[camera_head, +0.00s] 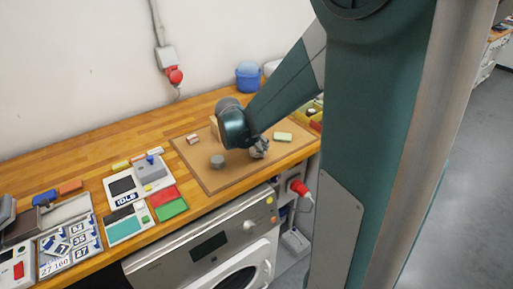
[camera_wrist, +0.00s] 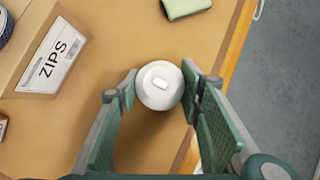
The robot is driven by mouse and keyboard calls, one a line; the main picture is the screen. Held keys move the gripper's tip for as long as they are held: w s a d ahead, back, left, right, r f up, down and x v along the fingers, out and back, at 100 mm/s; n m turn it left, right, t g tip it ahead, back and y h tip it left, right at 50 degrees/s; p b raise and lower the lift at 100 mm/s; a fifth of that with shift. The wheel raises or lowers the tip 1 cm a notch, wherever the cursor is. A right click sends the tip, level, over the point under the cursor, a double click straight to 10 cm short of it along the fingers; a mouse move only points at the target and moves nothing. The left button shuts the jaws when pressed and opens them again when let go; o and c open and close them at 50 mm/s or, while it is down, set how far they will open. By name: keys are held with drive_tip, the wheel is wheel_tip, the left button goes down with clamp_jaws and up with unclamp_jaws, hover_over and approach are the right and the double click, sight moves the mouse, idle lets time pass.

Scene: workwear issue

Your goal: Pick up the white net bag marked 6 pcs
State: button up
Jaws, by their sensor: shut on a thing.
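A small white rounded thing (camera_wrist: 160,86) with a pale tag on top sits between my fingertips in the wrist view. It looks like the white net bag, but no print on the tag is legible. My gripper (camera_wrist: 160,88) is shut on it, with one green pad finger on each side touching it. In the head view my gripper (camera_head: 259,150) is low over the right part of the brown mat (camera_head: 215,183). The held thing cannot be made out clearly there. I cannot tell whether it still rests on the mat.
A cardboard box marked ZIPS (camera_wrist: 45,58) stands left of my gripper. A pale green item (camera_head: 283,136) lies beyond it, near the table edge. A grey round thing (camera_head: 217,162) is on the mat. A device marked IDLE (camera_head: 137,186) and number cards (camera_head: 68,248) lie left.

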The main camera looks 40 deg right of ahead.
wheel_tip(320, 180, up, 10)
drive_tip(key=shift+f+p, duration=0.1)
drive_tip(key=shift+p, duration=1.15)
drive_tip(key=shift+w, duration=0.1)
